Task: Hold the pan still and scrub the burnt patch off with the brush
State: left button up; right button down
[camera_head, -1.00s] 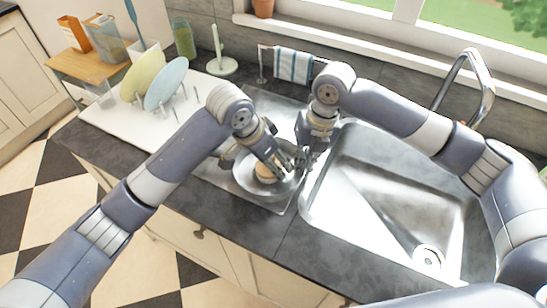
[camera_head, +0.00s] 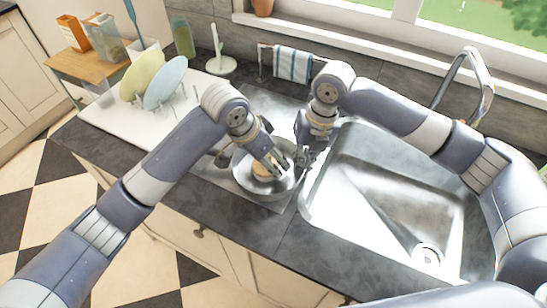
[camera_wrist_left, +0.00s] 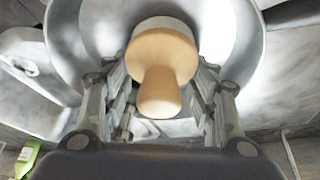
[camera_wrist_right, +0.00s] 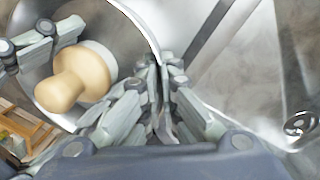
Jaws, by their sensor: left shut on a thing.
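The grey metal pan (camera_head: 272,193) sits on the steel surface left of the sink. A round brush (camera_head: 262,171) with a pale wooden knob stands upright inside it. My left gripper (camera_head: 273,166) is shut on the brush; the left wrist view shows the brush's knob (camera_wrist_left: 160,92) between the fingers. My right gripper (camera_head: 303,160) is shut on the pan's rim on the sink side; the right wrist view shows the pan wall (camera_wrist_right: 130,12) running down between its fingertips (camera_wrist_right: 158,85). I cannot make out a burnt patch; the brush and fingers cover part of the pan floor.
The empty sink (camera_head: 375,195) lies just right of the pan, with a tall curved tap (camera_head: 478,70) behind. A rack with a yellow plate (camera_head: 143,74) and a blue plate (camera_head: 166,82) stands at left. A towel (camera_head: 293,65) hangs behind. The front counter strip is clear.

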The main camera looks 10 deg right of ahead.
pick_arm(q)
jog(key=shift+s+d, duration=0.3)
jog(key=shift+d, duration=0.55)
jog(key=shift+w+a+f, duration=0.1)
jog(key=shift+w+a, duration=0.05)
jog(key=shift+a, duration=0.35)
jog(key=shift+w+a+f, duration=0.1)
jog(key=shift+w+a, duration=0.05)
jog(key=shift+a, duration=0.3)
jog(key=shift+s+d+r, duration=0.15)
jog(key=shift+d, duration=0.3)
jog(key=shift+s+d+r, duration=0.1)
jog(key=shift+s+d, duration=0.05)
jog(key=shift+d, duration=0.3)
jog(key=shift+w+a, duration=0.15)
jog(key=shift+a, duration=0.25)
jog(key=shift+a+f, duration=0.1)
jog(key=shift+f, duration=0.05)
jog(key=shift+w, duration=0.1)
jog(key=shift+w, duration=0.1)
jog(key=shift+s, duration=0.2)
